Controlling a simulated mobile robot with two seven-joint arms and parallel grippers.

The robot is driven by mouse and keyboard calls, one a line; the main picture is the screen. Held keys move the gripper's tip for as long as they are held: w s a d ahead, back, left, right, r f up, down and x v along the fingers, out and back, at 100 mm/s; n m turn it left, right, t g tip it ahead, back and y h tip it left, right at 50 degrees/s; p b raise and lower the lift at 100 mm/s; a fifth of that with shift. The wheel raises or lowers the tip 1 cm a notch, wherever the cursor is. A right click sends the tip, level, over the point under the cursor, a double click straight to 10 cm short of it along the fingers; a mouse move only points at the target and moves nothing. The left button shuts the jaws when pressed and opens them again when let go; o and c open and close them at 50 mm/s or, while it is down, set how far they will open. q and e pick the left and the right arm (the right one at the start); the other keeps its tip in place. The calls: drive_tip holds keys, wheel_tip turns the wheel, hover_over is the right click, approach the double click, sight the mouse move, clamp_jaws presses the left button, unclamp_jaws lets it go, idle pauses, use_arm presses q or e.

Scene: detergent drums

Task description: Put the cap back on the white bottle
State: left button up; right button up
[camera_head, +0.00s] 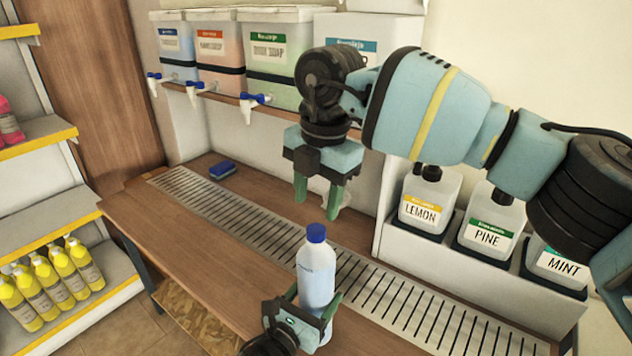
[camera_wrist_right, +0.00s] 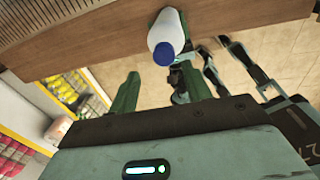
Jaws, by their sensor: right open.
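The white bottle (camera_head: 316,276) stands upright at the front of the bench, and a blue cap (camera_head: 316,233) sits on its neck. How tightly the cap is seated I cannot tell. My left gripper (camera_head: 313,304) is shut around the bottle's lower body, with a finger on each side. My right gripper (camera_head: 319,199) is open and empty, above and behind the cap, pointing down. In the right wrist view the bottle (camera_wrist_right: 167,30) and its blue cap (camera_wrist_right: 164,52) lie beyond the open fingers (camera_wrist_right: 160,92), apart from them.
A slotted metal drain (camera_head: 240,214) runs along the wooden bench (camera_head: 185,245). A blue sponge (camera_head: 222,170) lies at the back left. Detergent drums with taps (camera_head: 277,57) line the shelf behind. LEMON, PINE (camera_head: 489,232) and MINT containers stand at the right.

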drive_tip(key=n, duration=0.5)
drive_tip(key=shift+r, duration=0.15)
drive_tip(key=n, duration=0.4)
drive_tip(key=shift+r+n, duration=0.15)
drive_tip(key=shift+n, duration=0.15)
drive_tip(key=n, duration=0.4)
drive_tip(key=shift+r+n, duration=0.1)
drive_tip(key=shift+n, duration=0.2)
drive_tip(key=n, duration=0.6)
drive_tip(key=shift+r+h, duration=0.2)
drive_tip(key=shift+h, duration=0.1)
drive_tip(key=n, duration=0.4)
drive_tip(key=shift+r+n, duration=0.1)
drive_tip(key=shift+n, duration=0.2)
drive_tip(key=n, duration=0.6)
drive_tip(key=shift+r, duration=0.2)
drive_tip(key=n, duration=0.4)
drive_tip(key=shift+r+n, duration=0.1)
drive_tip(key=shift+n, duration=0.3)
drive_tip(key=n, duration=0.5)
drive_tip(key=shift+r+h, duration=0.15)
drive_tip(key=shift+h, duration=0.15)
